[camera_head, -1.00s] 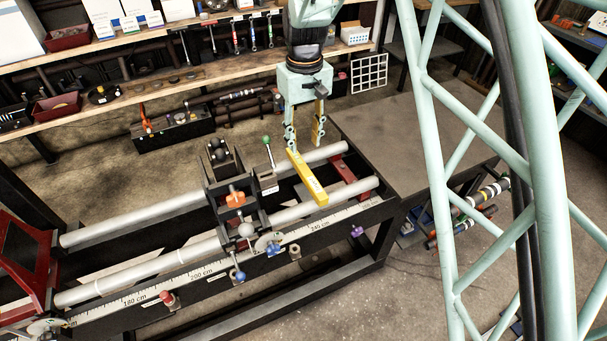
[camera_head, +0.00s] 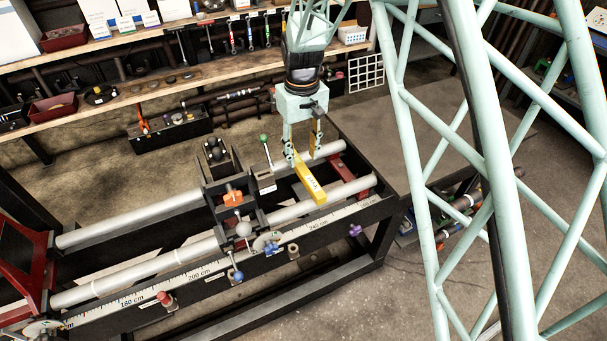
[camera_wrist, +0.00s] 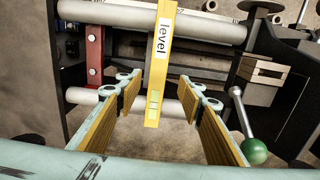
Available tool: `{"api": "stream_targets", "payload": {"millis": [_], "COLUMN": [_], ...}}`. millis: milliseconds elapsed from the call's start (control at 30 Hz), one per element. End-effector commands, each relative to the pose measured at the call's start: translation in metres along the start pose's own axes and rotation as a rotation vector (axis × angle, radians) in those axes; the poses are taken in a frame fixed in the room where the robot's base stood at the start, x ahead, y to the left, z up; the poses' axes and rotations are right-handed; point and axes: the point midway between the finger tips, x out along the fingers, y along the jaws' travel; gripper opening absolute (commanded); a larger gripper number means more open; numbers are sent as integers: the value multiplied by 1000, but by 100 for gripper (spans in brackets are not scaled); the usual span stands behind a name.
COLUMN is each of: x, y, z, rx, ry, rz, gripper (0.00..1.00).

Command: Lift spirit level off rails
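The yellow spirit level (camera_head: 311,186) lies across the two grey rails, the far rail (camera_head: 331,150) and the near rail (camera_head: 350,188). In the wrist view the level (camera_wrist: 158,70) runs from the top edge down to its near end, with a white label reading "level" and a greenish vial window. My gripper (camera_head: 302,157) is open above the level's far end. In the wrist view its wide-apart, yellow-padded fingers (camera_wrist: 158,88) stand on either side of that end, with clear gaps. I cannot tell whether the fingertips reach down to the level's height.
A green-knobbed lever (camera_wrist: 249,135) stands right of my gripper in the wrist view. A carriage with an orange knob (camera_head: 233,198) sits on the rails left of the level. A red crosspiece (camera_head: 347,177) lies to the level's right.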

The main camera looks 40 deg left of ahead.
Motion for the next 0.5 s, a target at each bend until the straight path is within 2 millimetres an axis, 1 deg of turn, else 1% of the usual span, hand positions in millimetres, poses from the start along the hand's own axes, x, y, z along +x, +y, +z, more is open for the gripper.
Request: {"api": "stream_targets", "payload": {"millis": [33, 100, 200, 500], "x": [7, 14, 19, 22], "y": [0, 0, 0, 0], "z": [0, 0, 0, 0], "rx": [0, 0, 0, 0], "ry": [-2, -2, 0, 0], "rz": [0, 0, 0, 0], "gripper": [35, 35, 35, 35]}}
